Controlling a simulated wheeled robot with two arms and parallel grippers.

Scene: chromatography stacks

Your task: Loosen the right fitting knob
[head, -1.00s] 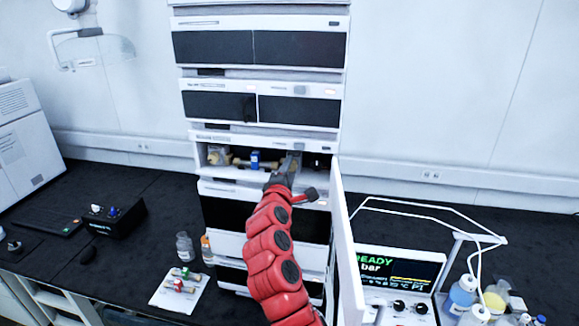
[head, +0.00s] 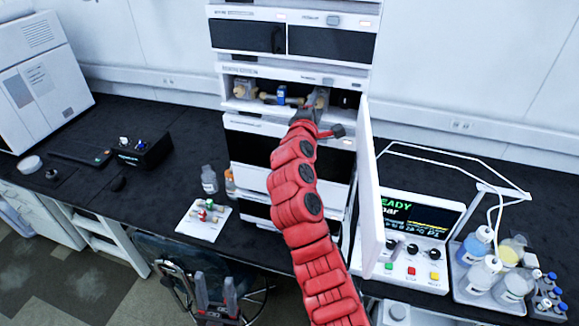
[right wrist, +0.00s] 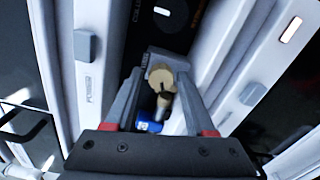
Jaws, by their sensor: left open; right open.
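The right fitting knob (right wrist: 161,77) is a tan round piece in the right wrist view. It lies between the two grey fingers of my right gripper (right wrist: 156,80), which are open with gaps beside it. In the head view my right gripper (head: 318,103) reaches into the open compartment of the stack and largely hides this knob. A tan column with a blue band (head: 282,95) lies to its left, and the blue band (right wrist: 150,126) also shows in the right wrist view. My left gripper (head: 215,285) is open and empty, low in the head view.
The open compartment door (head: 370,180) stands right of my right arm. A control box with a lit screen (head: 415,215) and a tray of bottles (head: 465,292) are further right. A white mat (head: 190,230) with small fittings and a bottle (head: 209,180) are left of the stack.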

